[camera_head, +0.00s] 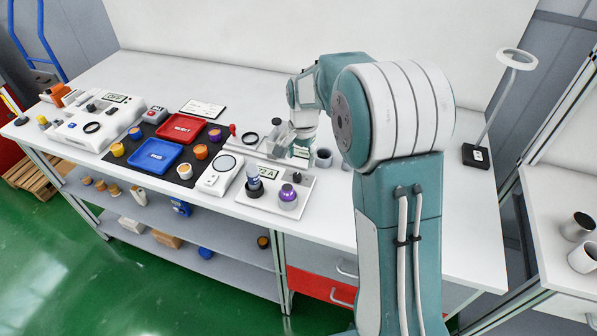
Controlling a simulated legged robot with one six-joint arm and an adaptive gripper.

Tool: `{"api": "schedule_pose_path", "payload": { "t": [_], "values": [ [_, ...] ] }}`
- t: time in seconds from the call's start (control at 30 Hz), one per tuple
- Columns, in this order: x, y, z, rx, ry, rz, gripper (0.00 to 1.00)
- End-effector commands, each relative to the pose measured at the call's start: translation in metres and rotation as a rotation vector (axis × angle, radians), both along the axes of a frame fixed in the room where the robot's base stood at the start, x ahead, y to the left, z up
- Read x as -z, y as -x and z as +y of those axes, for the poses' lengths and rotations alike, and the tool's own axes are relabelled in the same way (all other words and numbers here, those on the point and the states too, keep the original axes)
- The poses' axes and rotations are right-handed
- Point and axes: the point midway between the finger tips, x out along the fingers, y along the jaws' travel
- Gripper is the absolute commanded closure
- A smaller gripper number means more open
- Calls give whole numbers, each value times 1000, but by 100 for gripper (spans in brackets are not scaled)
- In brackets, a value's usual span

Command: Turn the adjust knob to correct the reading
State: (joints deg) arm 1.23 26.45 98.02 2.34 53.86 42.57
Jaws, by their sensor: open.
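A white test fixture (301,204) stands at the middle of the bench. Its small display (268,172) shows digits ending in "2 A"; the first part is hidden. A dark cylinder (254,187) and a purple-topped pot (288,194) stand at its front. My gripper (290,146) is open above the fixture's back part, behind the display. Its fingers are small and partly merge with the grey parts there. I cannot make out the adjust knob for certain, nor whether my gripper touches anything.
A black mat holds a blue tray (157,156), a red tray (181,128) and several small pots. A white round-topped device (220,176) stands left of the fixture. A grey cup (323,158) is close right of my gripper. A lamp (476,155) stands at far right.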

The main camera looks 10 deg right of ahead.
Motion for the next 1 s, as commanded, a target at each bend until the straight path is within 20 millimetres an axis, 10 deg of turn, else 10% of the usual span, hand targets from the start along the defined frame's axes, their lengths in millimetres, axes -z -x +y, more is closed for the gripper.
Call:
{"api": "schedule_pose_path", "payload": {
  "t": [0.3,0.73,0.9,1.0],
  "values": [
    [55,-1,5,-2,2,3,30],
    [67,-2,4,-2,1,-1,30],
    [67,-2,5,-3,2,-1,100],
    [68,-1,5,-3,2,1,100]
  ]
}}
